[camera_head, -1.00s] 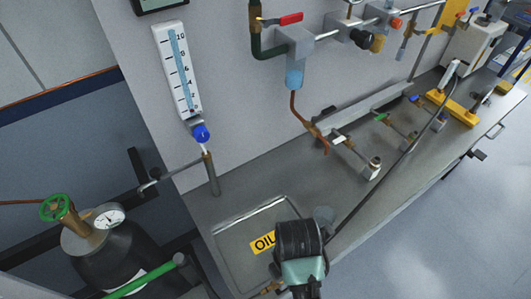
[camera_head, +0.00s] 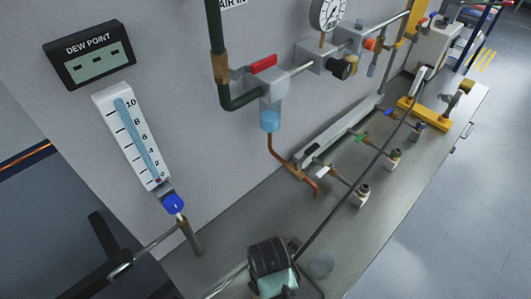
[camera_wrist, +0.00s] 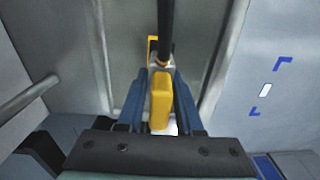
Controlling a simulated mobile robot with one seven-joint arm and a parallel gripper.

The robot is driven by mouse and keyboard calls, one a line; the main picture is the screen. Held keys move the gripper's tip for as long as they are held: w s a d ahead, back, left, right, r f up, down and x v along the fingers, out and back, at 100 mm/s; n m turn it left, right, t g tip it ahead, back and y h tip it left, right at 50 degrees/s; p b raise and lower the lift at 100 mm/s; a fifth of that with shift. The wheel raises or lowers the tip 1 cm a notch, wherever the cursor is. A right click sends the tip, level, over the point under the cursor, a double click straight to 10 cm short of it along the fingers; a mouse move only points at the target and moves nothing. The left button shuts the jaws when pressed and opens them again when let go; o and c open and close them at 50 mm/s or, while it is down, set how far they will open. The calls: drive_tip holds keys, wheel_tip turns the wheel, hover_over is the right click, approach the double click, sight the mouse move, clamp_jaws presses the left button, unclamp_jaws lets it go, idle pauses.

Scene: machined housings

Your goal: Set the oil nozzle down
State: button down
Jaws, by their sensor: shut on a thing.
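In the wrist view my gripper (camera_wrist: 160,84) has its two blue fingers closed on the yellow oil nozzle (camera_wrist: 160,105). A dark rod or hose (camera_wrist: 166,30) runs up the picture from the nozzle. Below them is a grey metal surface with a raised rim (camera_wrist: 222,60); whether the nozzle touches it I cannot tell. In the head view my wrist (camera_head: 270,258) is at the bottom edge and hides the fingers and nozzle. A grey tray rim (camera_head: 228,280) shows just left of it.
A grey bench (camera_head: 350,222) runs to the upper right. Valves (camera_head: 360,195), copper pipe (camera_head: 280,155) and a yellow bracket (camera_head: 425,112) stand along it. A flow gauge (camera_head: 135,138) and a dew point display (camera_head: 90,55) are on the wall. Open floor (camera_head: 450,220) lies right.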

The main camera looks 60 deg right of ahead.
drive_tip(key=shift+w+d+f, duration=0.1)
drive_tip(key=shift+f, duration=2.45)
drive_tip(key=shift+f, duration=0.2)
drive_tip(key=c, duration=0.6)
unclamp_jaws()
drive_tip(key=shift+o, duration=0.2)
wheel_tip(320, 180, up, 12)
drive_tip(key=shift+r, duration=0.2)
